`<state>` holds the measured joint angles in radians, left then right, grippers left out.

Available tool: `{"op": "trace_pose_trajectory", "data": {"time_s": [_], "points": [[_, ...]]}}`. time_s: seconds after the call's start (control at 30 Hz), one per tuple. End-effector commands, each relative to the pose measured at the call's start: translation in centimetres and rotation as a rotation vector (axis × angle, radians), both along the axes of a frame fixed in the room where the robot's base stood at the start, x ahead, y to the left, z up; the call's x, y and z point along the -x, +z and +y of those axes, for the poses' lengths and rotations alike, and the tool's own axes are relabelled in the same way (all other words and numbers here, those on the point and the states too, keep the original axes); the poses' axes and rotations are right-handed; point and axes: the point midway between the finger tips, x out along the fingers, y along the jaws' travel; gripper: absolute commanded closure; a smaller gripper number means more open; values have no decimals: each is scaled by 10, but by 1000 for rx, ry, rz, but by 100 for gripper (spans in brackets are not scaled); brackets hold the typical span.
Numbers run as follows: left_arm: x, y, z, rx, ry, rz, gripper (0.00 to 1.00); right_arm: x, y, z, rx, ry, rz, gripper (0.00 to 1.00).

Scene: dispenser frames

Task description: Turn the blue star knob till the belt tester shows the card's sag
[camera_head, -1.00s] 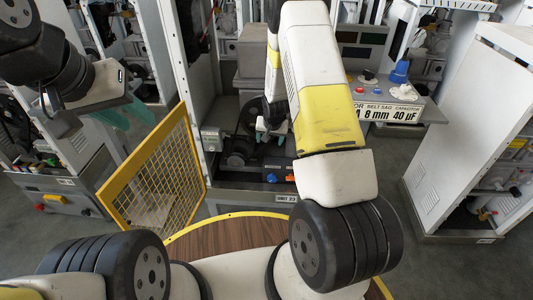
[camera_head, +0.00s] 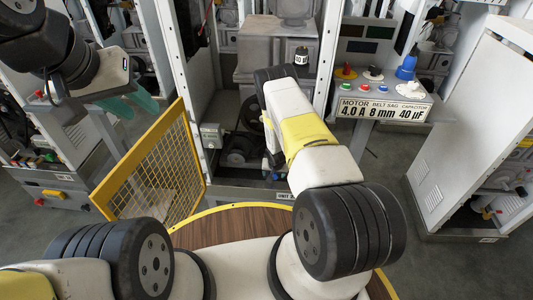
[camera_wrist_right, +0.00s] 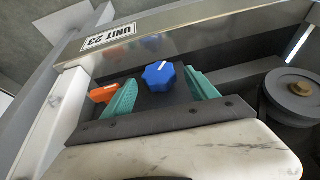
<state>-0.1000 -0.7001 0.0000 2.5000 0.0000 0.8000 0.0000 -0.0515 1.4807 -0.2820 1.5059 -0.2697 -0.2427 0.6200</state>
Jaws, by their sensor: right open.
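The blue star knob (camera_wrist_right: 160,75), with a white mark on top, shows in the right wrist view. It lies between the two teal fingertips of my right gripper (camera_wrist_right: 162,92), which is open; I cannot tell whether either finger touches it. In the head view my right forearm hides the knob. The card (camera_head: 383,110) reads motor 4.0 A, belt sag 8 mm, capacitor 40 µF. I cannot make out the belt tester's reading. My left gripper (camera_head: 128,103) is at the upper left with its teal fingers apart and empty.
An orange handle (camera_wrist_right: 104,93) is close beside the left finger in the right wrist view. A bolted pulley (camera_wrist_right: 298,88) stands at the right. In the head view a yellow mesh gate (camera_head: 160,165) stands open left of the cabinet, and a console (camera_head: 385,85) carries coloured buttons.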

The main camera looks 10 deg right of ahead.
Motion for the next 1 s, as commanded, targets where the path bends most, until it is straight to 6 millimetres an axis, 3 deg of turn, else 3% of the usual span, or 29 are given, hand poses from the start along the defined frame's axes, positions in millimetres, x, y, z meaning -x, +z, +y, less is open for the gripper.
{"op": "trace_pose_trajectory", "data": {"time_s": [0.13, 0.4, 0.7, 1.0], "points": [[0, 0, 0, 0, 0, 0, 65, -4, -10, 0, -1, 0, 0, 32], [0, 0, 0, 0, 0, 0, 65, -4, -10, 0, -1, 0, 0, 32], [0, 0, 0, 0, 0, 0, 65, -4, -10, 0, -1, 0, 0, 91], [0, 0, 0, 0, 0, 0, 65, -5, -10, 2, 37, 4, 10, 94]]}}
